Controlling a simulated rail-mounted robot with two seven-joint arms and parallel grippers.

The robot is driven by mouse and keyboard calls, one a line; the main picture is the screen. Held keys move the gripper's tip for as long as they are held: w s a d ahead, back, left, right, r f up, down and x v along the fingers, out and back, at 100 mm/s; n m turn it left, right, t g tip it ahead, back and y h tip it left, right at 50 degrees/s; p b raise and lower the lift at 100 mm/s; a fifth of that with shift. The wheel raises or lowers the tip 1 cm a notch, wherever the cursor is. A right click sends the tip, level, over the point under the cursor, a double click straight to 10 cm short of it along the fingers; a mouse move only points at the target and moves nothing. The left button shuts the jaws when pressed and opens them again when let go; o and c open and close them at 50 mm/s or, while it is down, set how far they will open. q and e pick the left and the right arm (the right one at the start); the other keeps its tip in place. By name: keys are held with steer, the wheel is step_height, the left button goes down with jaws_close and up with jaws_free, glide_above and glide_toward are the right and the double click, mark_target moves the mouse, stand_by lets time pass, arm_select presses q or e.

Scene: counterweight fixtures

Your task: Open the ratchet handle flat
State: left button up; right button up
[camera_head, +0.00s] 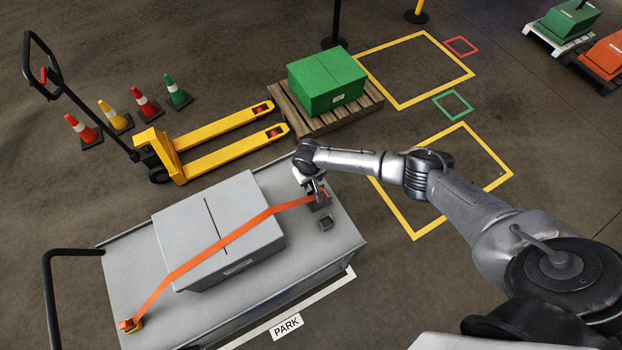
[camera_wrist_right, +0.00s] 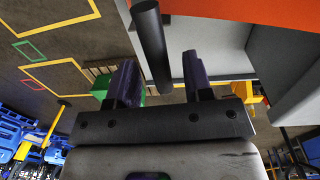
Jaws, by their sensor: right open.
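An orange strap (camera_head: 222,240) runs over a grey box (camera_head: 218,232) on a grey cart (camera_head: 135,265). Its right end reaches the ratchet (camera_head: 322,204), which my right gripper partly hides. My right gripper (camera_head: 318,188) is at this end of the strap. In the right wrist view my right gripper (camera_wrist_right: 160,78) is open, with a dark round bar (camera_wrist_right: 151,42), apparently the ratchet handle, between and beyond its two fingers. I cannot tell whether the fingers touch it. My left gripper is not in view.
A small dark square fitting (camera_head: 325,223) sits on the cart near the ratchet. A yellow pallet jack (camera_head: 205,145), several cones (camera_head: 145,103) and a green box (camera_head: 325,80) on a wooden pallet (camera_head: 355,112) stand behind. Yellow floor outlines lie at right.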

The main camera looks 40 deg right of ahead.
steer(key=shift+f, duration=0.1)
steer(key=shift+c, duration=0.2)
jaws_close()
stand_by(0.4)
